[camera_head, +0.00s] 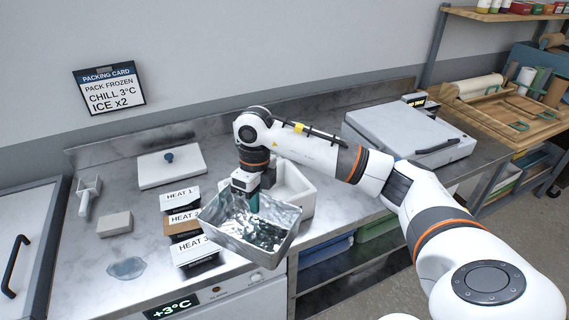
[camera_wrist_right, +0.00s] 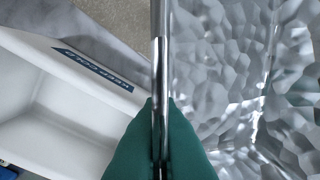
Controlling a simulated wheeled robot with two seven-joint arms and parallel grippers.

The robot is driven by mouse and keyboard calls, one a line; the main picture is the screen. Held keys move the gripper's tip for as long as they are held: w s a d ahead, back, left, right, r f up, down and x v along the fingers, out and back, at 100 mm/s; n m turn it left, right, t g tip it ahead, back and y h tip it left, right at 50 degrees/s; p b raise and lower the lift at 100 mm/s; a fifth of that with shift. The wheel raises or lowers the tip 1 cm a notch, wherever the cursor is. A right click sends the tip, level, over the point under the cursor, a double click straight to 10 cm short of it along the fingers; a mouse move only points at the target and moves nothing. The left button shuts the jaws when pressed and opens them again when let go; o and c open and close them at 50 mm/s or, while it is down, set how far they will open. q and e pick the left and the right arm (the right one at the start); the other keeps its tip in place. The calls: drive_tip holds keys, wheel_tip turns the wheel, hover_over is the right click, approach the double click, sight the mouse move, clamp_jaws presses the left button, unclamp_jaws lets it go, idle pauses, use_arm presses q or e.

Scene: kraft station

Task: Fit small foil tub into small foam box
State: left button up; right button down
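The foil tub (camera_head: 262,252) is a shiny, crinkled metal tray, tilted in the air above the front of the counter. My right gripper (camera_head: 252,203) is shut on its far wall, and the teal fingers pinch the thin metal rim in the right wrist view (camera_wrist_right: 160,140). The tub's inside (camera_wrist_right: 245,90) looks empty. The white foam box (camera_head: 298,188) stands open on the counter just behind the tub, which hides part of it. In the right wrist view the box (camera_wrist_right: 60,95) lies to the left of the fingers, with a dark label on its rim. My left gripper is out of view.
Boxes labelled HEAT (camera_head: 184,221) stand in a row left of the tub. A white lid with a blue knob (camera_head: 172,167), a scoop (camera_head: 88,195) and a grey block (camera_head: 115,223) lie further left. A large closed grey case (camera_head: 405,135) stands right of the foam box.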

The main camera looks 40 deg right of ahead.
drive_tip(key=w+d+m, duration=0.1)
drive_tip(key=m, duration=0.2)
drive_tip(key=d+m, duration=0.2)
drive_tip(key=m, duration=0.2)
drive_tip(key=w+d+r+m+t+p, duration=0.1)
drive_tip(key=d+m, duration=0.1)
drive_tip(key=m, duration=0.1)
drive_tip(key=shift+w+m, duration=0.3)
drive_tip(key=shift+m, duration=0.1)
drive_tip(key=w+d+m+h+p, duration=0.15)
drive_tip(key=d+m, duration=0.55)
drive_tip(key=m, duration=0.7)
wheel_tip(320, 180, down, 6)
drive_tip(key=b, duration=0.4)
drive_tip(key=shift+f+t+b, duration=0.2)
drive_tip(key=shift+t+b, duration=0.1)
drive_tip(key=shift+a+f+b, duration=0.1)
drive_tip(key=shift+f+b, duration=0.45)
drive_tip(key=shift+f, duration=0.35)
